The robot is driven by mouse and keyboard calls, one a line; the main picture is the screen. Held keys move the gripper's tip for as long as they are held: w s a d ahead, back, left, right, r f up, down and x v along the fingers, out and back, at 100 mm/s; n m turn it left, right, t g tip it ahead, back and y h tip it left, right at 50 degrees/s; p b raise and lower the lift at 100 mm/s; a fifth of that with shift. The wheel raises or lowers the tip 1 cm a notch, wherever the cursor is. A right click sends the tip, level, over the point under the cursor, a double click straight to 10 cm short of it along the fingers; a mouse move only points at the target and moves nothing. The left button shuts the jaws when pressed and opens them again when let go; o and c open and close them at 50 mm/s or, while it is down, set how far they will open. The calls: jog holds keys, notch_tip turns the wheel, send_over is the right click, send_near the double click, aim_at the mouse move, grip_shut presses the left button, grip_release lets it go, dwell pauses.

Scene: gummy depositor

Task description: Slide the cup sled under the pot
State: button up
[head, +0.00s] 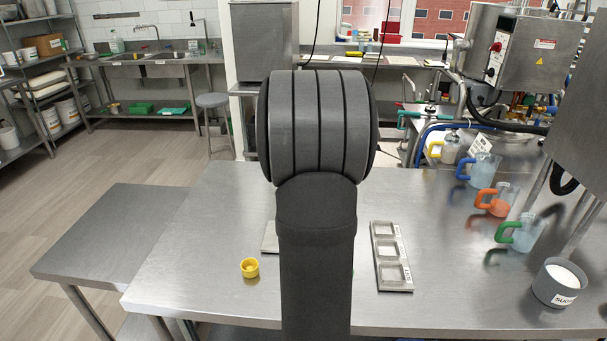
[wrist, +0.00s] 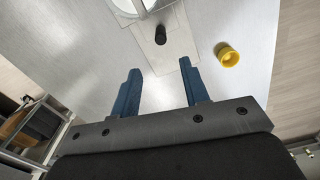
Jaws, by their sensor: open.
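A flat pale plate with an upright black knob (wrist: 160,35), which looks like the cup sled, lies ahead of my gripper in the wrist view. Its edge (wrist: 163,62) reaches between the fingertips. My gripper (wrist: 160,66) is open, its two blue fingers apart with nothing held between them. Part of a pale plate (head: 270,238) also shows left of my arm in the head view. A clear, white-edged object (wrist: 128,8) is cut off at the top of the wrist view; I cannot tell if it is the pot. My arm hides the middle of the head view.
A small yellow cup (head: 250,267) stands left of the plate in the head view. A metal mould tray (head: 391,256) lies to the right. Mugs with coloured handles and a sugar bowl (head: 560,283) stand farther right. The table's left part is clear.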

jog(key=shift+r, duration=1.4)
jog(key=shift+f, duration=0.15)
notch_tip(320, 180, down, 17)
jog(key=shift+f, duration=0.1)
jog(key=shift+a, duration=0.15)
